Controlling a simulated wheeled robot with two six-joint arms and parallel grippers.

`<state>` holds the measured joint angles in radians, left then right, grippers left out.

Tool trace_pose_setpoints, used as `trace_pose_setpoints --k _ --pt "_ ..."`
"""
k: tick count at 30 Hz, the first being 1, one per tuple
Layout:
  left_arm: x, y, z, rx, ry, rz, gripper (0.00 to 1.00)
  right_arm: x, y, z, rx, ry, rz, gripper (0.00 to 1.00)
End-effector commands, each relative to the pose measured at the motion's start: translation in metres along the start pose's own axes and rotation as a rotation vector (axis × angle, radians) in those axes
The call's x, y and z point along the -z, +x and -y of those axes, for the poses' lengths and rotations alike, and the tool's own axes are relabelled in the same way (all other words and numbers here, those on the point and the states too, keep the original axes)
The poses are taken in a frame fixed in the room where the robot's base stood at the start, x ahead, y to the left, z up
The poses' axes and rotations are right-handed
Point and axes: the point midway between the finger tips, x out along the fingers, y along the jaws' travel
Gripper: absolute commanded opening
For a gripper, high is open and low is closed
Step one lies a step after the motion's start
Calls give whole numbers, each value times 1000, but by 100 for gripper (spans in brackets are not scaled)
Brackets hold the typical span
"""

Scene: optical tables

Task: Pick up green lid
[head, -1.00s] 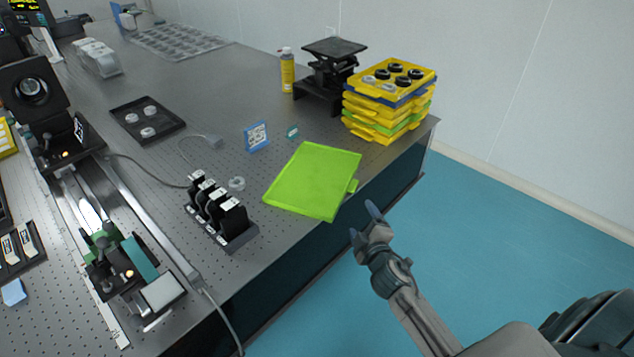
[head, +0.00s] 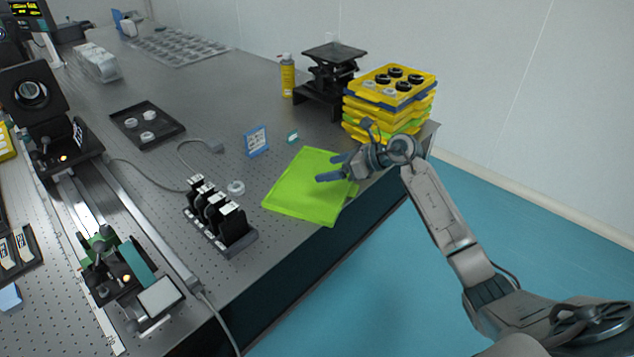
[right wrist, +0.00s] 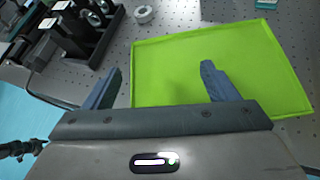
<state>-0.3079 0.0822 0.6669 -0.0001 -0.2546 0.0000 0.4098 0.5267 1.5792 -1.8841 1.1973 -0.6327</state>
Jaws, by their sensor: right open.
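The green lid (head: 303,193) lies flat on the optical table near its right edge. It also shows in the right wrist view (right wrist: 215,60), beyond and partly between my fingers. My right gripper (head: 342,150) is open and empty. In the head view it appears over the lid's upper right part and hides some of that side. In the right wrist view its two blue fingers (right wrist: 158,80) are spread, with the left finger by the lid's left edge and the right one in front of the lid. I see no contact with the lid. My left gripper is not in view.
A stack of yellow, green and blue trays (head: 390,95) stands close behind my right gripper. A black rack of upright holders (head: 218,220) is left of the lid. A blue sign (head: 256,140), yellow can (head: 287,76) and black lab jack (head: 330,75) stand behind it.

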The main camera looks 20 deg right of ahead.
Motion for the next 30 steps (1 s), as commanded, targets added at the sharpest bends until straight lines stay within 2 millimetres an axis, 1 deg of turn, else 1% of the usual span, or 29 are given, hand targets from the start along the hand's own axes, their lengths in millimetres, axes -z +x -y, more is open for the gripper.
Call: trace_pose_setpoints --k 1,3,6,9,12,14,22,26,30 --pt "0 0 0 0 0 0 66 8 -12 20 22 -48 -119 80" --pt "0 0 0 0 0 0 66 22 -29 42 41 -90 -279 80" --pt "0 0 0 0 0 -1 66 37 -57 64 59 -115 -462 80" --pt "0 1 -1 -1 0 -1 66 46 -79 78 68 -115 -584 80" --pt "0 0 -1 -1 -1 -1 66 51 -90 83 69 -111 -648 80" --pt "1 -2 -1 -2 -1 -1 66 56 -89 85 67 -108 -665 80" --pt "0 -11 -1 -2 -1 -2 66 80 -57 88 66 -107 -669 80" --pt "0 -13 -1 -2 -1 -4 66 86 -50 88 67 -109 -668 80" --pt "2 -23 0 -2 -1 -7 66 91 -37 85 65 -106 -668 80"
